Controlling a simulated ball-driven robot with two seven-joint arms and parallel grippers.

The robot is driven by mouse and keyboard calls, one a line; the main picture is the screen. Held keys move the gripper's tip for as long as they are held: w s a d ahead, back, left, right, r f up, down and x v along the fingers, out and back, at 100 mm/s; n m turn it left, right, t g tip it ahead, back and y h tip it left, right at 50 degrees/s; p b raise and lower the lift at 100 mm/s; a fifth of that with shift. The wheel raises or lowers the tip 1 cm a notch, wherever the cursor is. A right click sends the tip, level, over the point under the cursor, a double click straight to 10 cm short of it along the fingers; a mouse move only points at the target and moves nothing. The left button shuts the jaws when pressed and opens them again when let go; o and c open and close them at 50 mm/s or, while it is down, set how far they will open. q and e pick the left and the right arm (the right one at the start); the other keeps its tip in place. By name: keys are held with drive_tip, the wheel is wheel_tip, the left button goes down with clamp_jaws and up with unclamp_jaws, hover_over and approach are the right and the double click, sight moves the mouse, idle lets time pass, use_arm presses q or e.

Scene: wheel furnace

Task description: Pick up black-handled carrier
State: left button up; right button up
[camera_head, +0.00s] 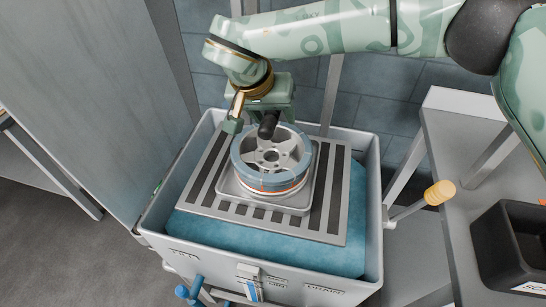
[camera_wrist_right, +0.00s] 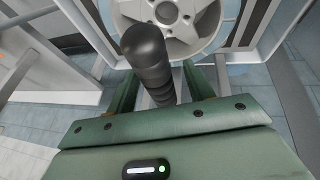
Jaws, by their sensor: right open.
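The carrier's black handle (camera_head: 268,125) stands up above the grey alloy wheel (camera_head: 272,155), whose rim is blue-grey. The handle also shows large in the right wrist view (camera_wrist_right: 146,55), with the wheel (camera_wrist_right: 170,18) beyond it. The carrier's lower part is mostly hidden by the wheel. My right gripper (camera_head: 257,117) is open at the handle. In the right wrist view its two fingers (camera_wrist_right: 160,88) lie on either side of the handle's near end, with visible gaps. I cannot tell whether either finger touches it. My left gripper is out of view.
The wheel rests on a pale tray on a slatted grate (camera_head: 205,200) over a tank (camera_head: 373,200) of blue liquid. At right, a grey bench (camera_head: 455,180) holds a black bin (camera_head: 510,245); a yellow-ended lever (camera_head: 440,192) juts beside the tank. A grey panel (camera_head: 100,80) stands left.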

drive_tip(key=shift+r, duration=0.1)
drive_tip(key=shift+f, duration=0.3)
idle(0.5)
clamp_jaws()
drive_tip(key=shift+r, duration=0.1)
